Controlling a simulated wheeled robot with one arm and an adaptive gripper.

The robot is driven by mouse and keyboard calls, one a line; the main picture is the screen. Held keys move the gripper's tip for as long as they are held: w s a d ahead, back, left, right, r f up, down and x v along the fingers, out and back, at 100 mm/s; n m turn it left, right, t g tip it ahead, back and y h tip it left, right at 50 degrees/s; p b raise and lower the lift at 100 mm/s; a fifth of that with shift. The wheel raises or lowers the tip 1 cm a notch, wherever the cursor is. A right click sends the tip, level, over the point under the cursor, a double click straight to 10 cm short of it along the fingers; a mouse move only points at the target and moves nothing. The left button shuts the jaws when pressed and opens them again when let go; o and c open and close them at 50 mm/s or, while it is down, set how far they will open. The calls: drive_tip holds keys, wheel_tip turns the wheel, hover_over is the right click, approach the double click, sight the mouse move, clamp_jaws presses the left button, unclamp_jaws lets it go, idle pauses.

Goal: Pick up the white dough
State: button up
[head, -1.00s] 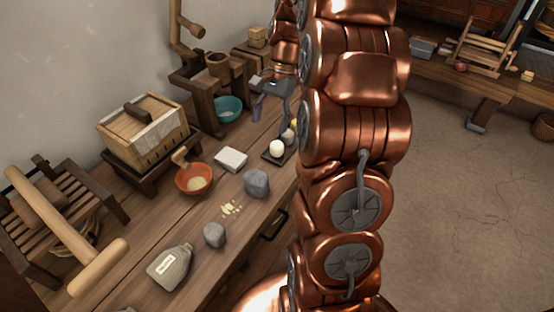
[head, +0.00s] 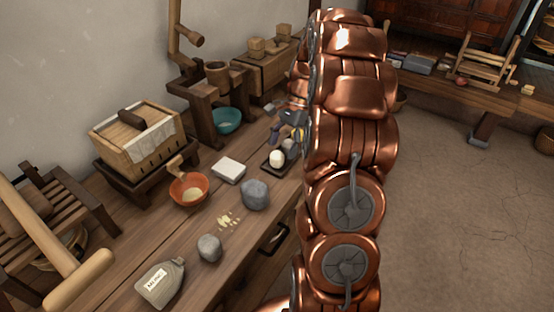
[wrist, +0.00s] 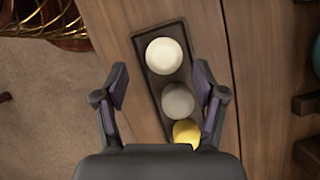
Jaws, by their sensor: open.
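The white dough (wrist: 164,56) is a round pale ball at one end of a dark narrow tray (wrist: 137,47) on the workbench. It also shows in the head view (head: 277,158), at the tray's near end (head: 267,167). A grey ball (wrist: 177,101) and a yellow ball (wrist: 187,132) lie in the same tray in a row with it. My gripper (wrist: 160,85) is open and empty above the tray, its fingers on either side of the row near the grey ball. The white dough lies just beyond the fingertips in the wrist view. In the head view my arm partly hides the tray's surroundings.
A white block (head: 228,170), grey stones (head: 255,194), an orange bowl (head: 188,189), a teal bowl (head: 226,120) and a labelled bottle (head: 160,283) stand on the bench. The bench edge runs close beside the tray, with open floor (wrist: 60,110) beyond.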

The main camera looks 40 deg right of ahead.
sight(275, 161)
drive_tip(key=x, duration=0.4)
drive_tip(key=shift+w+a, duration=0.2)
drive_tip(key=shift+a, duration=0.05)
drive_tip(key=shift+c, duration=0.2)
drive_tip(key=c, duration=1.2)
drive_tip(key=shift+r, duration=0.1)
wheel_tip(275, 161, up, 10)
